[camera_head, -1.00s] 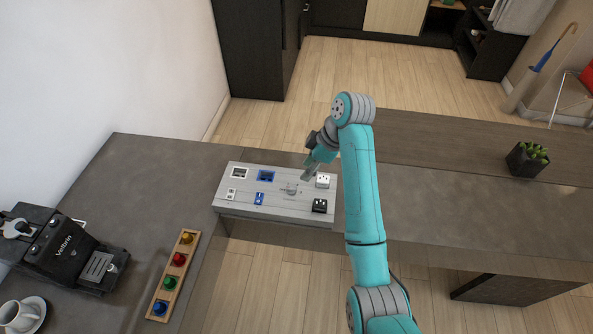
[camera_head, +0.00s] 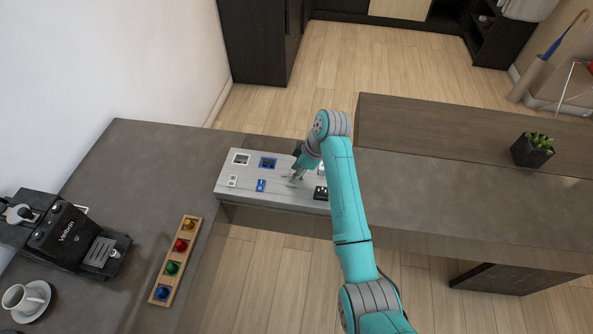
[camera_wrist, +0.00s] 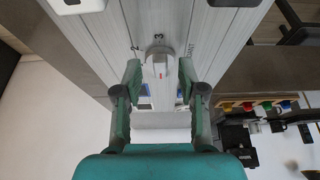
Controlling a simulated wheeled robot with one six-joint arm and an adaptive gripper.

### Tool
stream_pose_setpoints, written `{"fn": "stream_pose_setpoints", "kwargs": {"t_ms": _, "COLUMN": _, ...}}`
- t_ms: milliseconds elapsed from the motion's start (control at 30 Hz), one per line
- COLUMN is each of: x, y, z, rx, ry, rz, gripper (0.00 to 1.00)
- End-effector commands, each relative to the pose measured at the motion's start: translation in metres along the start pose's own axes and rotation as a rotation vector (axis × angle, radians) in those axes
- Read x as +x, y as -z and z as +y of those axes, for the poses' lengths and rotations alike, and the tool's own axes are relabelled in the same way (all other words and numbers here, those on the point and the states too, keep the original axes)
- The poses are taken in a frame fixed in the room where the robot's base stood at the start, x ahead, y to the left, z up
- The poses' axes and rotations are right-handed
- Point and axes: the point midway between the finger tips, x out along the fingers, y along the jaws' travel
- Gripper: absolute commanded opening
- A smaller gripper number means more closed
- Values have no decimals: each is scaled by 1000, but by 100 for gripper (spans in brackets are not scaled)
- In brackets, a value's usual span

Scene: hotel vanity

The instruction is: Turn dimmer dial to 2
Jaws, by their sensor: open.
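The dimmer dial (camera_wrist: 160,68) is a pale round knob with a raised grip bar and a small red mark, on the light grey panel (camera_head: 247,173). In the wrist view the numeral 3 shows just above it; another marking to its right is too small to read surely. My gripper (camera_wrist: 160,75) is open, with one finger on each side of the dial. Contact with the dial cannot be made out. In the head view my gripper (camera_head: 294,181) is low over the panel's right half and largely hides the dial.
The panel also carries a blue socket (camera_head: 268,162), a blue switch (camera_head: 261,185) and a black fitting (camera_head: 320,193) close to my gripper. A wooden strip of coloured buttons (camera_head: 176,260), a coffee machine (camera_head: 66,240) and a cup (camera_head: 22,298) stand left. A potted plant (camera_head: 533,150) stands right.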

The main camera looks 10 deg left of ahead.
Motion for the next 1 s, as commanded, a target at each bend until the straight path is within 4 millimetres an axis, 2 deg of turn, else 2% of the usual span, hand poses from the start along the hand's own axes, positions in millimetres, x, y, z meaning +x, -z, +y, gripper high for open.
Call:
{"fn": "stream_pose_setpoints", "kwargs": {"t_ms": 233, "x": 1, "y": 0, "z": 0, "rx": 0, "ry": 0, "rz": 0, "gripper": 41}}
{"fn": "stream_pose_setpoints", "kwargs": {"t_ms": 400, "x": 1, "y": 0, "z": 0, "rx": 0, "ry": 0, "rz": 0, "gripper": 0}}
{"fn": "stream_pose_setpoints", "kwargs": {"t_ms": 767, "x": 1, "y": 0, "z": -1, "rx": 19, "ry": -7, "rz": 0, "gripper": 0}}
{"fn": "stream_pose_setpoints", "kwargs": {"t_ms": 1000, "x": 1, "y": 0, "z": -2, "rx": 121, "ry": -50, "rz": 0, "gripper": 0}}
